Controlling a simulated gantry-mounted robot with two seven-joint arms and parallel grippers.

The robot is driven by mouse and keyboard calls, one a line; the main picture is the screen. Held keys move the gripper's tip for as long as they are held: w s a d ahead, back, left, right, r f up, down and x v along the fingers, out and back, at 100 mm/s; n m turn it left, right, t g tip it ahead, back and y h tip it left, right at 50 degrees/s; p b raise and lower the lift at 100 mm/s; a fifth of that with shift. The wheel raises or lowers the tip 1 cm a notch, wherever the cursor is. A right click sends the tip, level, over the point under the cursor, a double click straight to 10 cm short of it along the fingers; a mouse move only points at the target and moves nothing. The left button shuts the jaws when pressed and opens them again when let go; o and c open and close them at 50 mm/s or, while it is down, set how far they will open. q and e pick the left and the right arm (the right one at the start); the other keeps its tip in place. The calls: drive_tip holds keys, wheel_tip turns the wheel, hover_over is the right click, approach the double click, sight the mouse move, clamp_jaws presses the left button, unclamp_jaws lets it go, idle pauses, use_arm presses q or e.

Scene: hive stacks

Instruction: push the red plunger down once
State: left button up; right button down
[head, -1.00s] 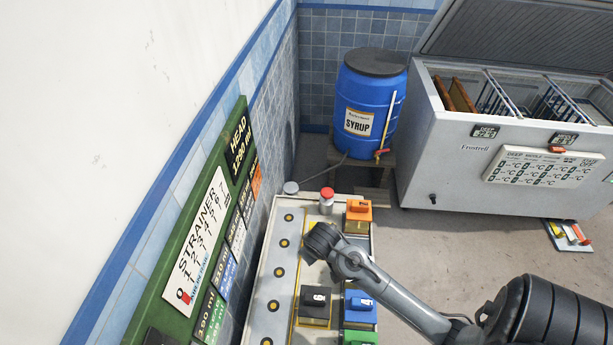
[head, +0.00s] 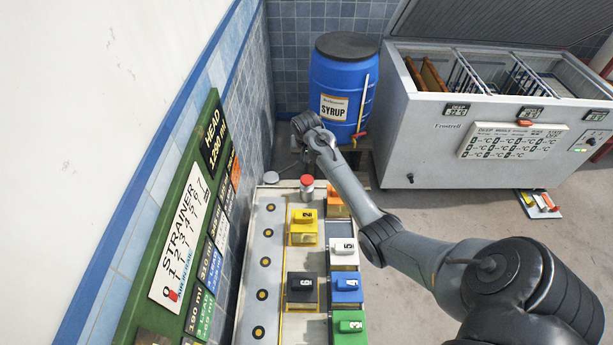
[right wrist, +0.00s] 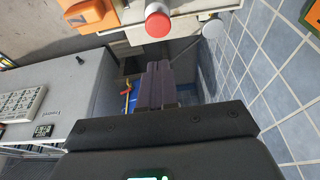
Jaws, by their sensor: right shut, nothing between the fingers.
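The red plunger (head: 307,181) is a round red cap on a pale metal stem at the far end of the bench. It also shows at the top of the right wrist view (right wrist: 158,25), beyond the fingertips. My right gripper (head: 298,148) hangs past the plunger's far side, in front of the blue drum, and looks apart from it. Its fingers (right wrist: 157,85) are shut together with nothing between them. My left gripper is in neither view.
The bench (head: 262,300) carries a yellow block (head: 303,228), a black block (head: 302,288) and several others. A grey round knob (head: 271,178) sits left of the plunger. A blue syrup drum (head: 340,80) and a chest freezer (head: 440,150) stand behind. A green board (head: 180,240) lines the left wall.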

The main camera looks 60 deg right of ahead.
drive_tip(key=b, duration=0.4)
approach(307, 181)
drive_tip(key=f, duration=0.1)
drive_tip(key=w+d+f, duration=0.1)
drive_tip(key=f, duration=0.1)
drive_tip(key=d+f, duration=0.1)
drive_tip(key=f, duration=0.1)
drive_tip(key=shift+w+d, duration=0.25)
drive_tip(key=shift+w, duration=0.1)
drive_tip(key=shift+f, duration=0.55)
wheel_tip(307, 181, down, 3)
drive_tip(key=shift+r+b, duration=0.15)
drive_tip(key=shift+b, duration=0.3)
drive_tip(key=shift+f, duration=0.2)
drive_tip(key=shift+s, duration=0.1)
